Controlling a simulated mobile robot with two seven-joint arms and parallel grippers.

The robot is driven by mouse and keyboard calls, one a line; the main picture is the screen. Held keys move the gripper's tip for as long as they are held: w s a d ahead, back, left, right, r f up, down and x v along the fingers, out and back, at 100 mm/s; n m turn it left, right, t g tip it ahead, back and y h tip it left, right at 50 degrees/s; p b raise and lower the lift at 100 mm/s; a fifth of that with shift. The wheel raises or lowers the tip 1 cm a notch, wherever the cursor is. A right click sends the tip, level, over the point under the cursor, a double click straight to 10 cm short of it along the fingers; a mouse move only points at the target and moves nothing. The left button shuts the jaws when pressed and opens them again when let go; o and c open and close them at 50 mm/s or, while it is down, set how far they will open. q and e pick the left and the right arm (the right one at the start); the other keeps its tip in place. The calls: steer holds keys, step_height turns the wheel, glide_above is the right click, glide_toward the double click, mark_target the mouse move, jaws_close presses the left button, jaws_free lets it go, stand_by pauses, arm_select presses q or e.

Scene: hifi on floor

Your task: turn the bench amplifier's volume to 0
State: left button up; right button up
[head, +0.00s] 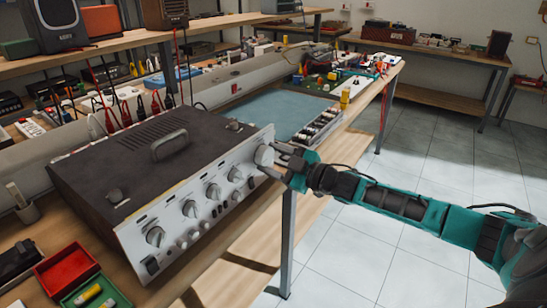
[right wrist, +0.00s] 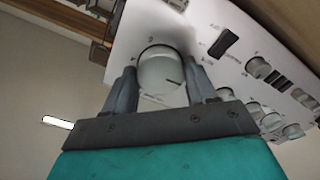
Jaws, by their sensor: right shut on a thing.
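The bench amplifier (head: 135,165) is a dark box with a handle on top and a silver front panel with several knobs. It stands at the front edge of the wooden bench. Its large silver knob (head: 264,156) is at the right end of the panel. My right gripper (head: 279,163) is at this knob, its fingers around it. In the right wrist view the knob (right wrist: 162,72) sits between the two fingers (right wrist: 163,88), with a dark pointer line on its face. The scale marks around it are too small to read. My left gripper is not in view.
A red box (head: 67,268) and a green box (head: 95,291) with batteries lie left of the amplifier. A parts tray (head: 318,127) and a blue mat (head: 262,112) lie behind it. Shelves with gear run along the back. The tiled floor at right is clear.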

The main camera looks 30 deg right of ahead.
steer(key=n, duration=0.7)
steer(key=shift+n, duration=0.5)
stand_by(0.3)
steer(key=o, duration=1.1)
steer(key=shift+c, duration=0.2)
steer(key=v, duration=1.3)
steer(key=shift+p, duration=0.4)
